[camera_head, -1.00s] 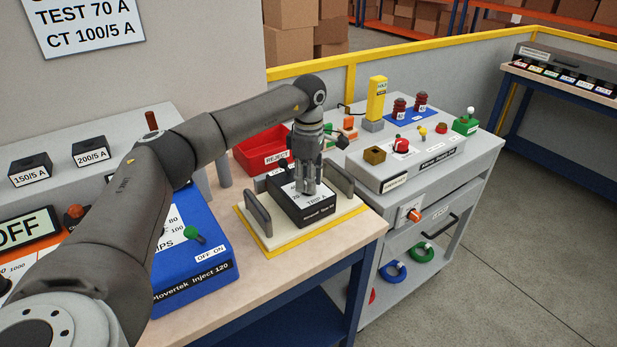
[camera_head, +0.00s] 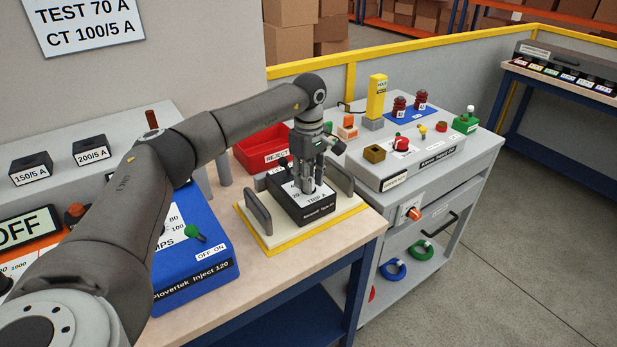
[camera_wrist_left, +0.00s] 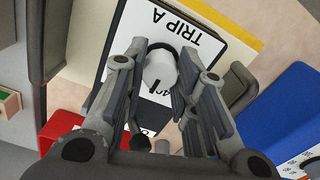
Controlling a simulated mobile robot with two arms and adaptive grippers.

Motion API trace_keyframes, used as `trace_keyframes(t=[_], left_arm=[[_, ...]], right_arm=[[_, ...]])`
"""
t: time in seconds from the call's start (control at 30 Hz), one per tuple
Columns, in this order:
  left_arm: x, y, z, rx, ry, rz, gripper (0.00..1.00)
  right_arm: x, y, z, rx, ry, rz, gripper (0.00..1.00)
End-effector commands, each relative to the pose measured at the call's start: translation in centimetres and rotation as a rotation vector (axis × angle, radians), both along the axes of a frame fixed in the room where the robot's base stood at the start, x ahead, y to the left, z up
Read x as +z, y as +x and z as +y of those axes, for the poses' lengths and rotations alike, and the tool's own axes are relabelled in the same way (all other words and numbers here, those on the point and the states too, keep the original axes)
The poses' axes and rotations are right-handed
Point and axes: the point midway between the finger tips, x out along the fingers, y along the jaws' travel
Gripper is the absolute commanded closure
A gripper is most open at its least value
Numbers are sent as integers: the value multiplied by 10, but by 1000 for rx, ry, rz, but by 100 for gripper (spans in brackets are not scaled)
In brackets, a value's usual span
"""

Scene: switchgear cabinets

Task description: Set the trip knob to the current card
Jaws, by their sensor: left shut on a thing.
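A wall card (camera_head: 92,22) reads TEST 70 A, CT 100/5 A. A black relay box (camera_head: 305,211) with a white TRIP A face sits between two grey side plates on a cream, yellow-edged base. My left gripper (camera_head: 309,186) points down over its face. In the left wrist view the trip knob (camera_wrist_left: 159,72), white with a dark pointer line, lies between the two fingers (camera_wrist_left: 160,85), which are shut on it. The gripper hides part of the scale, so the setting is not readable. My right gripper is not in view.
A blue Plovertek Inject 120 box (camera_head: 205,265) with a green OFF/ON switch stands left of the base. A red REJECT bin (camera_head: 262,148) is behind. A grey trolley (camera_head: 440,180) with several controls stands right.

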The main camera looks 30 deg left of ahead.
Motion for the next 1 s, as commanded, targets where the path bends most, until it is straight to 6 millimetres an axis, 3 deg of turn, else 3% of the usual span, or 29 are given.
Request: trace_keyframes(t=[0.2,0.23,0.4,0.77,1.0], left_arm=[[1,1,0,1,-2,-4,97],[1,1,0,1,-2,-4,70],[1,1,0,2,0,-3,51],[5,1,0,2,0,-2,51],[46,1,0,2,-1,-6,51]], right_arm=[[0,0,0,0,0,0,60],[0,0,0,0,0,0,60],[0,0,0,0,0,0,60],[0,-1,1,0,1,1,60],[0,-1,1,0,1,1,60]])
